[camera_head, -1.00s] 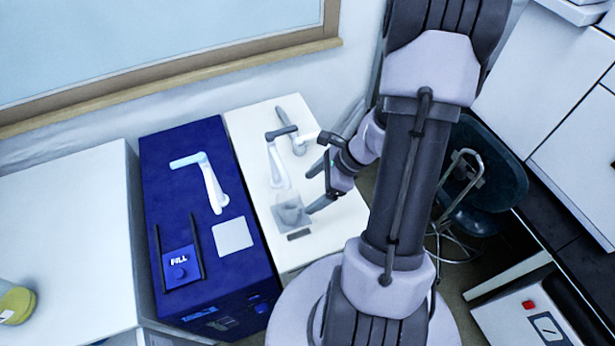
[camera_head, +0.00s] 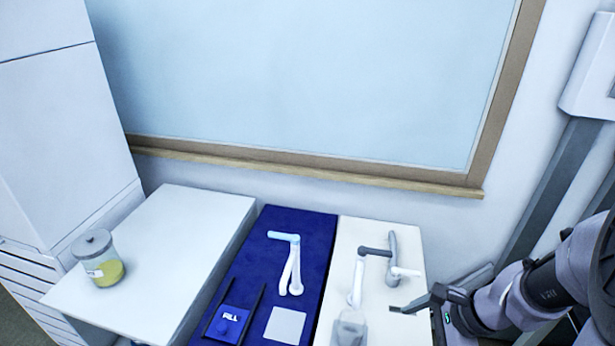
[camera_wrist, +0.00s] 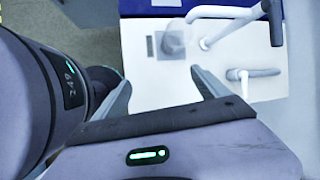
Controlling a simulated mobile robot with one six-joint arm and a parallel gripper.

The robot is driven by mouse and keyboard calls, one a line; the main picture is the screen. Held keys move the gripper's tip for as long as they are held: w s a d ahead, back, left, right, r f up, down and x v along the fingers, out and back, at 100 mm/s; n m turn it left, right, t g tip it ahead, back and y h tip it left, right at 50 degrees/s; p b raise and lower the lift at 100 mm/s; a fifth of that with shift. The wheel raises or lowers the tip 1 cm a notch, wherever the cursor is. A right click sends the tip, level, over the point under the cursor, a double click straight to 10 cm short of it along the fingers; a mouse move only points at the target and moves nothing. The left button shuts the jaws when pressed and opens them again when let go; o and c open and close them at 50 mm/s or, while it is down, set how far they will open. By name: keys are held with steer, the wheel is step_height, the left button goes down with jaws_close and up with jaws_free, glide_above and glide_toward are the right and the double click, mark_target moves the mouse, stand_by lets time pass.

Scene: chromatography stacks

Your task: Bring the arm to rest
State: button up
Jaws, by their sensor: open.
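My gripper (camera_head: 412,312) is at the lower right of the head view, by the right edge of the white-topped unit (camera_head: 405,240). In the wrist view my gripper (camera_wrist: 162,92) has its two fingers well apart, with nothing between them. A translucent container (camera_head: 349,330) stands on the front of the white-topped unit, left of my gripper. It also shows in the wrist view (camera_wrist: 173,42), beyond the fingertips and apart from them. My arm reaches in from the right edge of the head view.
A blue unit (camera_head: 262,270) with a pale spout (camera_head: 291,265) stands left of the white-topped one. A grey-and-white spout (camera_head: 358,280) and a grey-and-white handle (camera_head: 394,262) rise from the white top. A lidded jar of yellow content (camera_head: 103,270) stands on the left white surface (camera_head: 180,225).

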steer(key=s+a+r+n+t+h+b, duration=0.2)
steer(key=s+a+r+n+b, duration=0.4)
steer(key=s+a+r+n, duration=0.3)
steer(key=a+n, duration=0.3)
steer(key=n, duration=0.3)
steer(key=shift+s+a+b, duration=0.2)
steer(key=shift+s+b, duration=0.2)
